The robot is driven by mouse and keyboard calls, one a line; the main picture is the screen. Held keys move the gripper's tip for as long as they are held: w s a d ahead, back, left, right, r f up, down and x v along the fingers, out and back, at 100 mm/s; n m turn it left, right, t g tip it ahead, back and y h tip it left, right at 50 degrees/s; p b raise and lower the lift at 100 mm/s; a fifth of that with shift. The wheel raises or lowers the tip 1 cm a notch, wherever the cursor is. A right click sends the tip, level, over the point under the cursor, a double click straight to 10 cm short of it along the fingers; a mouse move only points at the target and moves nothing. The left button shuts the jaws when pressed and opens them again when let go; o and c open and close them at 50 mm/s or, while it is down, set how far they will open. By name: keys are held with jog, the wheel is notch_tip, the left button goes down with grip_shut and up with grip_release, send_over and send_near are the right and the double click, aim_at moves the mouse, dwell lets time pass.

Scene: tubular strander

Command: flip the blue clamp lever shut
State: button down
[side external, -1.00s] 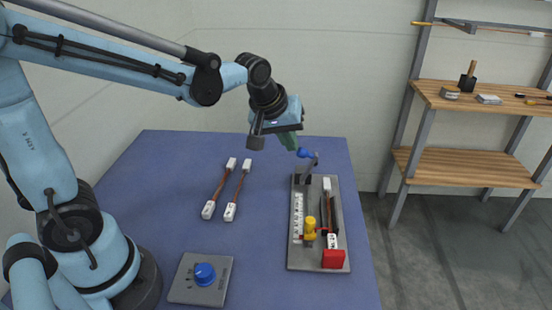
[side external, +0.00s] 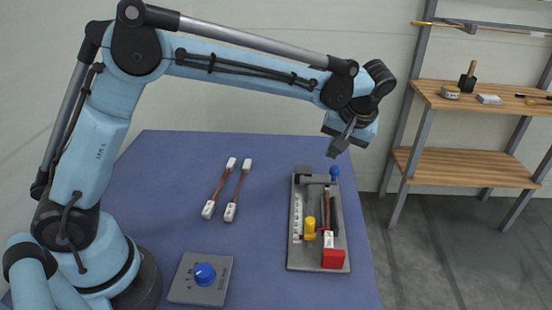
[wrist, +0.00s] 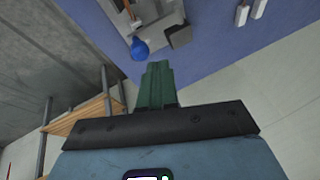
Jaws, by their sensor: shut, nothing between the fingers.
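The blue knob of the clamp lever (side external: 334,172) is at the far end of the grey fixture plate (side external: 304,258). The lever's dark arm lies low across the plate, over the upper end of a cable (side external: 327,205), with the knob at the right edge. Whether the lever is fully seated cannot be told. My gripper (side external: 336,153) is shut and empty, just above and beyond the knob, seemingly apart from it. In the wrist view, its green fingers (wrist: 158,72) are together and the blue knob (wrist: 140,48) is just past their tips.
The plate also carries a yellow knob (side external: 310,225), a red block (side external: 333,258) and a white scale strip (side external: 297,216). Two loose cables (side external: 219,190) lie left of it on the blue table (side external: 160,180). A grey box with a blue dial (side external: 204,273) sits in front. Shelves (side external: 450,158) stand right.

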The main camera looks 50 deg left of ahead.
jog(key=shift+w+d+f, duration=0.65)
jog(key=shift+f, duration=0.2)
jog(key=shift+w+d+f, duration=0.6)
jog(key=shift+f, duration=0.2)
jog(key=shift+f, duration=0.15)
jog(key=v, duration=1.2)
jog(key=shift+r, duration=0.25)
